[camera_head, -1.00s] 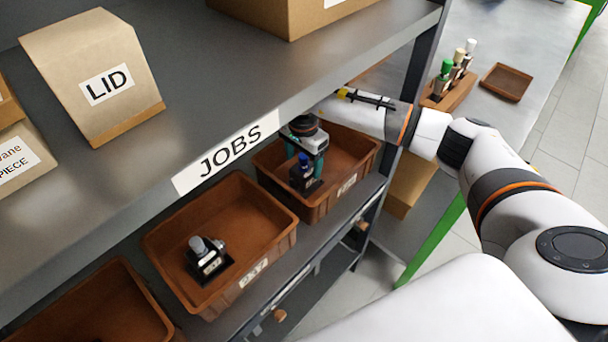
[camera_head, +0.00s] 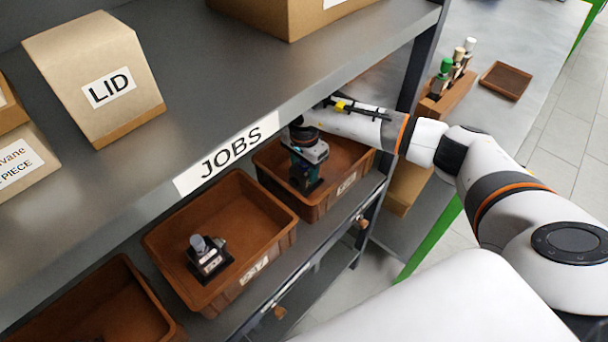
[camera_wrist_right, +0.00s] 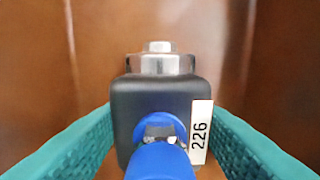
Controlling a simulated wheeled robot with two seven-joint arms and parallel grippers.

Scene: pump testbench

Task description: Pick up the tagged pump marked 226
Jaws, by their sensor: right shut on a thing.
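The pump marked 226 (camera_wrist_right: 125,100) has a dark body, a blue fitting and a silver top, with a white 226 tag (camera_wrist_right: 199,132) on its right side in the right wrist view. The teal fingers of my right gripper (camera_wrist_right: 160,125) flank it on both sides, shut on it. In the head view my right gripper (camera_head: 306,168) points down into the rear brown bin (camera_head: 345,165), and it mostly hides the pump there. My left gripper is in neither view.
A middle brown bin (camera_head: 275,205) holds another pump with a grey top (camera_head: 208,258). A further brown bin (camera_head: 120,300) stands at lower left. The JOBS shelf edge (camera_head: 225,155) overhangs the bins. A LID box (camera_head: 95,60) sits on the shelf above.

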